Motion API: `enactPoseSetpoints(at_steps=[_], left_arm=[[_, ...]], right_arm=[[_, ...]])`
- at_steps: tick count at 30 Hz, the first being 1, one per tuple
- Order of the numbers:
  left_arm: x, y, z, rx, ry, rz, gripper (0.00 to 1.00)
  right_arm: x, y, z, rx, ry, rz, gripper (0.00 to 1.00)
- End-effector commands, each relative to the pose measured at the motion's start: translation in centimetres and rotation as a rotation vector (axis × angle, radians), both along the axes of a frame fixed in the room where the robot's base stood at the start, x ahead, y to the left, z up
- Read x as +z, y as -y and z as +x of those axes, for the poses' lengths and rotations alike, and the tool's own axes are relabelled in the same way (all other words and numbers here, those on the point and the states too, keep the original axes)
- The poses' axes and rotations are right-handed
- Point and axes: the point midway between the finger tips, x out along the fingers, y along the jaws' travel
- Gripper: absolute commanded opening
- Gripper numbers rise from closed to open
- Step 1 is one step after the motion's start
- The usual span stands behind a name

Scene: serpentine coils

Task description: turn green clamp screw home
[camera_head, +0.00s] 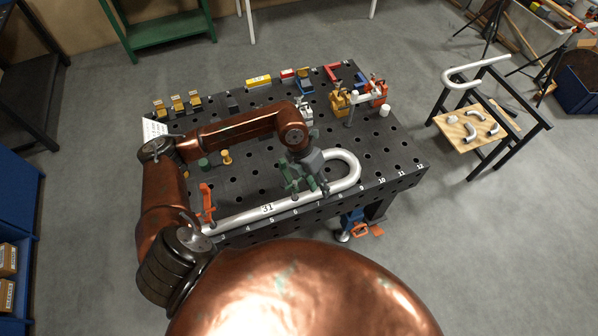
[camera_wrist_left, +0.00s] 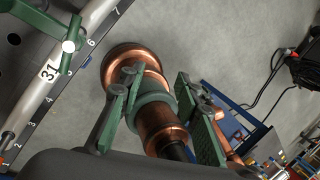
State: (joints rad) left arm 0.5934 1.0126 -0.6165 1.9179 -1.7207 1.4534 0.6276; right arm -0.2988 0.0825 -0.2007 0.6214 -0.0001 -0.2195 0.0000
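The green clamp (camera_head: 286,180) stands on the table's front part at the long straight leg of the bent pipe (camera_head: 240,217), which is labelled 31. In the left wrist view the green clamp (camera_wrist_left: 64,30) is at the upper left beside the pipe (camera_wrist_left: 42,88), with a round pale end on it. My left gripper (camera_head: 314,180) is just right of the clamp, above the pipe. In the wrist view its two fingers (camera_wrist_left: 160,108) are apart, with nothing gripped between them. In the head view clamp and fingers overlap, so contact is unclear. My right gripper is out of view.
An orange clamp (camera_head: 207,203) stands at the pipe's left end. Yellow and red clamps (camera_head: 340,103) and small blocks line the back of the black perforated table (camera_head: 395,150). A side stand (camera_head: 462,133) holding bent pieces is at the right, with open floor between.

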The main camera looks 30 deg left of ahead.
Motion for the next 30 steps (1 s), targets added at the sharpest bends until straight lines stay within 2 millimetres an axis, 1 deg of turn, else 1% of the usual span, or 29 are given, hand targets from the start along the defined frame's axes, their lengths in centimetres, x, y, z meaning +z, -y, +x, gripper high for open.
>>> enactPoseSetpoints(at_steps=[1,3,6,7,9,11,18,22,25,30], left_arm=[[0.0,-2.9,0.6,0.012,0.001,0.105,0.30],[0.0,-6.1,1.0,0.033,-0.006,0.222,0.30],[0.2,-9.0,1.4,0.057,-0.012,0.323,0.30],[0.2,-9.5,1.4,0.062,-0.015,0.340,0.30],[-0.1,-10.1,1.4,0.067,-0.018,0.360,0.30],[-0.7,-10.2,1.4,0.067,-0.020,0.363,0.30],[-4.4,-10.0,1.3,0.067,-0.022,0.360,0.30],[-6.1,-10.0,1.3,0.065,-0.020,0.358,0.30],[-6.9,-10.0,1.4,0.066,-0.018,0.358,0.30],[-7.5,-10.0,1.4,0.065,-0.017,0.358,0.30]], right_arm=[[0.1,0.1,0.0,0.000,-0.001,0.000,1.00],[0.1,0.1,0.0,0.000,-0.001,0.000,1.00],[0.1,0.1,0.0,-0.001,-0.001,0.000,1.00],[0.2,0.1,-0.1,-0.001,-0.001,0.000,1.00],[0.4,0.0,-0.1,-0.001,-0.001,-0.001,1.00],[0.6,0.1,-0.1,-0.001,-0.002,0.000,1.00],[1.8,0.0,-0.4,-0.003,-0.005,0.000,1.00],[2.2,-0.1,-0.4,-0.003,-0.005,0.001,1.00],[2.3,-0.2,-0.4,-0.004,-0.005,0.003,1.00],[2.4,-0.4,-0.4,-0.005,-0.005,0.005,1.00]])
